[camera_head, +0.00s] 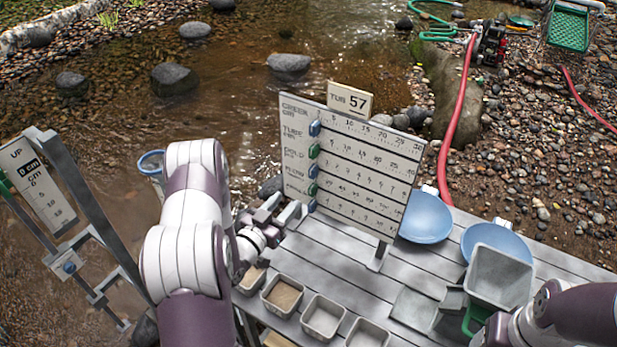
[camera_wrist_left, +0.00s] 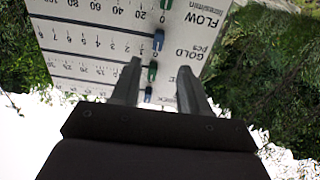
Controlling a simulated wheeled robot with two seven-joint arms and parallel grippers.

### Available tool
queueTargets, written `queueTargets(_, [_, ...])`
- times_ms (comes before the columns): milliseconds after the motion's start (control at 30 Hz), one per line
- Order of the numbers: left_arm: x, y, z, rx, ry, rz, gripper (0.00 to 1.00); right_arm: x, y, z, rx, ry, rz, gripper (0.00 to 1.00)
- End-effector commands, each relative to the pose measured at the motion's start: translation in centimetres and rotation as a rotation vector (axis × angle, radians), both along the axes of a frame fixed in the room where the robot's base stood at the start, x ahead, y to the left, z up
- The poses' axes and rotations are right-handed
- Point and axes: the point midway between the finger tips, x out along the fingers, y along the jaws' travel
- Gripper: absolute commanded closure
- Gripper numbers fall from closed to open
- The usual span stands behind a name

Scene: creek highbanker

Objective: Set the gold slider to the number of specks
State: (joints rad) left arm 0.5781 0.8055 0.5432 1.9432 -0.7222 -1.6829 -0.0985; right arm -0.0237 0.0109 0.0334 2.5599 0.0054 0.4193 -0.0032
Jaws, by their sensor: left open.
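The gauge board (camera_head: 350,185) stands on the grey table with several slider rows. The gold slider (camera_head: 313,171) is a small blue knob at the zero end of its row. It also shows in the left wrist view (camera_wrist_left: 158,40), upside down, beside the word GOLD. My left gripper (camera_head: 284,211) is open and empty by the board's lower left edge. In the left wrist view its fingertips (camera_wrist_left: 160,68) point at the board around the slider column, apart from the gold slider. Two blue pans (camera_head: 424,217) (camera_head: 497,240) sit at the right; no specks can be made out.
A grey bin (camera_head: 499,277) stands by my right arm, whose gripper is not clear. Several small trays (camera_head: 322,317) line the table's front edge. A sign reading 57 (camera_head: 350,100) tops the board. A gauge frame (camera_head: 60,200) stands at the left.

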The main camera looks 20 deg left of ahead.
Motion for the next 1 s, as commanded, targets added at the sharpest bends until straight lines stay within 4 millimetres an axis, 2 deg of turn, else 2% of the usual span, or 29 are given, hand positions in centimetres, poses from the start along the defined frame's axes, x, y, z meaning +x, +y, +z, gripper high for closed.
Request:
queueTargets(300, [7.7,-1.3,0.6,0.001,-0.004,-0.004,0.55,0.0,0.0,2.7,0.000,0.000,-0.001,0.35])
queueTargets(433, [10.1,-1.5,0.5,0.001,-0.003,-0.003,0.55,0.0,0.0,3.3,0.000,0.000,-0.001,0.35])
queueTargets(600, [11.6,-1.7,0.3,0.001,-0.002,-0.001,0.55,0.0,0.0,3.5,0.000,0.000,0.000,0.35])
queueTargets(833, [11.7,-1.7,0.2,0.001,-0.001,0.000,0.55,0.0,0.0,3.4,0.000,0.000,0.000,0.35])
queueTargets(867, [11.7,-1.7,0.2,0.001,-0.001,0.000,0.59,0.0,0.0,3.4,0.000,0.000,0.000,0.35])
queueTargets(900, [11.7,-1.7,0.2,0.001,-0.001,0.000,0.72,0.0,0.0,3.4,0.000,0.000,0.000,0.35])
queueTargets(1000, [11.7,-1.7,0.2,0.001,-0.001,0.000,1.00,0.0,0.0,3.4,0.000,0.000,0.000,0.35])
